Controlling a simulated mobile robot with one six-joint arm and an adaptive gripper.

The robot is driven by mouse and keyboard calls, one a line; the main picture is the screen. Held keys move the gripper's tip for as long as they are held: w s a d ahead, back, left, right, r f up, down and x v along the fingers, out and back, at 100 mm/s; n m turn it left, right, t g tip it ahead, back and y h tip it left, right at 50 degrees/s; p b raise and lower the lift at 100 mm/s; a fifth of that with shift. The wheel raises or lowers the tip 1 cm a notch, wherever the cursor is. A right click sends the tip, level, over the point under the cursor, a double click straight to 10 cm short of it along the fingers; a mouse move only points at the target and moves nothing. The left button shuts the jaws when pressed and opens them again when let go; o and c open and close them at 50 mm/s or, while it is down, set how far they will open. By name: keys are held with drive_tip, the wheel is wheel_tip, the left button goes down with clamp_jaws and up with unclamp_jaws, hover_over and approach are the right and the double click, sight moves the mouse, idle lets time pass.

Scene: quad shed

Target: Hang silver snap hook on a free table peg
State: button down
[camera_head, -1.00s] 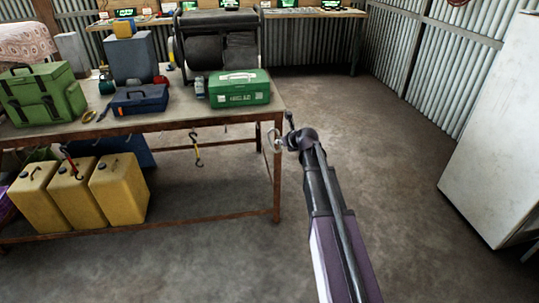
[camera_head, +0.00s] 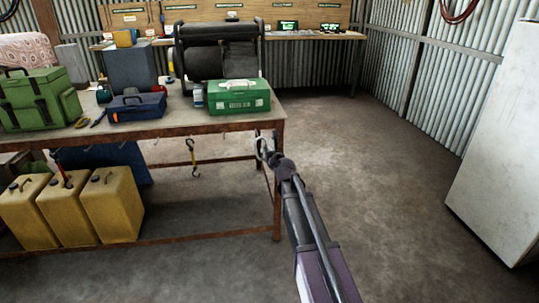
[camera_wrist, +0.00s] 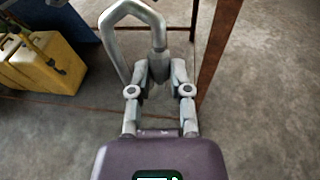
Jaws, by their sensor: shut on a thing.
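My gripper (camera_wrist: 159,85) is shut on the silver snap hook (camera_wrist: 112,42), which juts forward past the fingertips in the wrist view. In the head view the snap hook (camera_head: 261,144) is small, at the right end of the table (camera_head: 180,128), near its front edge and right leg. I cannot tell whether it touches a peg there. A red and dark hook (camera_head: 62,168) hangs further left. The peg nearest my gripper is not clear.
A green first-aid case (camera_head: 239,97), a blue toolbox (camera_head: 137,107) and a green bag (camera_head: 40,98) stand on the table. Yellow canisters (camera_head: 112,205) stand on the lower shelf. A white cabinet (camera_head: 500,140) is at the right. The floor between is free.

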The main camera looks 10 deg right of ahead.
drive_tip(key=shift+w, duration=0.3)
drive_tip(key=d+b+x, duration=0.1)
drive_tip(key=b+x, duration=0.1)
drive_tip(key=x, duration=0.6)
drive_tip(key=shift+w+f, duration=0.15)
drive_tip(key=shift+w, duration=0.1)
idle(1.4)
drive_tip(key=shift+d, duration=0.1)
idle(0.6)
drive_tip(key=shift+c, duration=2.4)
unclamp_jaws()
drive_tip(key=shift+f, duration=0.1)
